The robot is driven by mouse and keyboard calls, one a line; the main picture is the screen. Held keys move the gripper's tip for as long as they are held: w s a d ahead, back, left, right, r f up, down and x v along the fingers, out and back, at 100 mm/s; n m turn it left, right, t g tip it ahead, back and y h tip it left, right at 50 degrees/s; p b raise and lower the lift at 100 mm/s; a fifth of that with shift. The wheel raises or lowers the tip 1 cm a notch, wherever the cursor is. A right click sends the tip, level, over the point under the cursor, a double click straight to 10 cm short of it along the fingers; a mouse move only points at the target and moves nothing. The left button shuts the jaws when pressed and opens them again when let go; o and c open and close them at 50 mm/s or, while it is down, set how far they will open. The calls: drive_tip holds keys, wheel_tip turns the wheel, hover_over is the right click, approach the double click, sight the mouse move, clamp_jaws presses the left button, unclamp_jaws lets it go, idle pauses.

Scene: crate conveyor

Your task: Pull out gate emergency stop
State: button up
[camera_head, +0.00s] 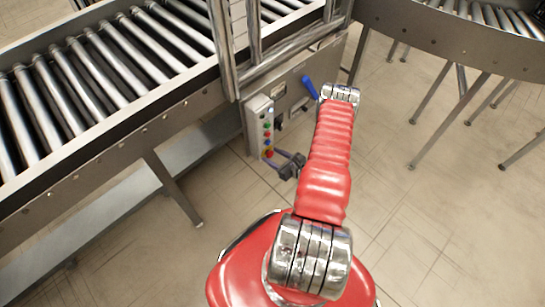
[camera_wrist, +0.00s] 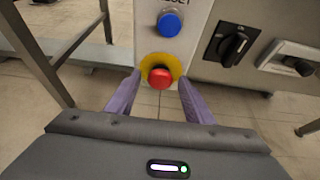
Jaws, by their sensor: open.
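The emergency stop is a red button on a yellow disc. In the wrist view the red button (camera_wrist: 160,76) sits at the lower end of a grey control box (camera_wrist: 148,40). My gripper (camera_wrist: 160,84) is open, with one purple finger on each side of the button and nothing held. I cannot tell whether the fingers touch it. In the head view the button (camera_head: 268,154) is at the bottom of the control box (camera_head: 260,124), and my gripper (camera_head: 287,160) is close beside it, partly hidden by my arm.
A blue button (camera_wrist: 170,23) sits just above the stop. A black rotary switch (camera_wrist: 232,45) and another black knob (camera_wrist: 299,66) are to the right. A blue lever (camera_head: 310,88) stands out near my arm.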

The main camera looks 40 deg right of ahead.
drive_tip(key=shift+c, duration=0.5)
clamp_jaws()
